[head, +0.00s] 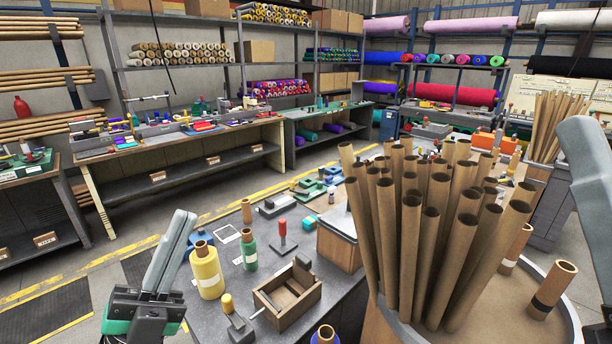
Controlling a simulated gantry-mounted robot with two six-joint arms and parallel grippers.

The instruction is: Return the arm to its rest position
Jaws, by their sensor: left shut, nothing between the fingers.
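My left gripper (181,220) is at the lower left of the head view, fingers pointing up. Its grey fingers are together with nothing between them. It is apart from the yellow felt roll (208,272) and the green felt roll (249,250), which stand upright to its right on the dark worktable (262,331). My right gripper (592,190) shows only in part, as a large grey shape cut off by the right edge. Its fingertips cannot be made out clearly.
A round bin (566,325) packed with upright cardboard tubes (437,205) stands at right centre, between my arms. A wooden box (287,295) and small tools lie on the worktable. Benches and shelves of rolls line the back. The floor at left is open.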

